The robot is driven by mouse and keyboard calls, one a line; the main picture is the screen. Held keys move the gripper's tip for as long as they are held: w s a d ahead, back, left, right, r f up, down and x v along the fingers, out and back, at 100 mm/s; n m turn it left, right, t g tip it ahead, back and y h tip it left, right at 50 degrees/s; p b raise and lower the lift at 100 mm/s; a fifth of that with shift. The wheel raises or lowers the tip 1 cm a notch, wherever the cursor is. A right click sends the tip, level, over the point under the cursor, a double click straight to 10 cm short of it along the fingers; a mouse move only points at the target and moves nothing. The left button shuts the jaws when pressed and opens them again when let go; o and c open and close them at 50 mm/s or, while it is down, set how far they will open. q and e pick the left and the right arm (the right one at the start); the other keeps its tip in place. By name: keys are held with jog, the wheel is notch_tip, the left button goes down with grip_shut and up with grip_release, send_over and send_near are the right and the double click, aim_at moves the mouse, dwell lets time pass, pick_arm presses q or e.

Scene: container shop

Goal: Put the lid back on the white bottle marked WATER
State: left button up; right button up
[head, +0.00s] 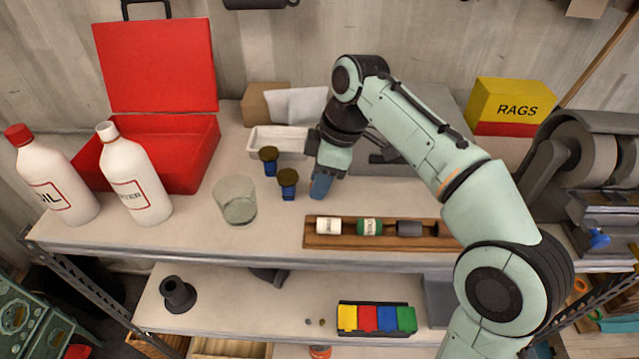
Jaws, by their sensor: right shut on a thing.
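The white bottle marked WATER (138,180) stands upright at the left of the bench top. Only part of its label shows, and its neck has no coloured cap on it. My right gripper (323,172) points down over the middle of the bench, well to the right of the bottle. It is shut on a small blue thing (320,187), partly hidden by the fingers; I cannot tell whether this is the lid. My left gripper is not in view.
A white OIL bottle with a red cap (55,180) stands left of the WATER bottle. An open red toolbox (190,165) is behind. A glass (236,202) and two blue, brown-topped pieces (288,184) stand between bottle and gripper. A wooden tray (320,240) lies in front.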

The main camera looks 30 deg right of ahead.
jog(key=r, duration=0.2)
jog(key=r+p, duration=0.1)
jog(key=r, duration=0.3)
jog(key=shift+w+r, duration=0.2)
jog(key=shift+w, duration=0.1)
jog(key=shift+w+r, duration=0.15)
jog(key=shift+r, duration=0.4)
jog(key=shift+s+r, duration=0.5)
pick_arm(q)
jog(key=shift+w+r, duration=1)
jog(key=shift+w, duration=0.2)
pick_arm(e)
jog(key=shift+w, duration=0.1)
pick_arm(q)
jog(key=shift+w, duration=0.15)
pick_arm(e)
jog(key=shift+w+f, duration=0.1)
jog(key=shift+w, duration=0.05)
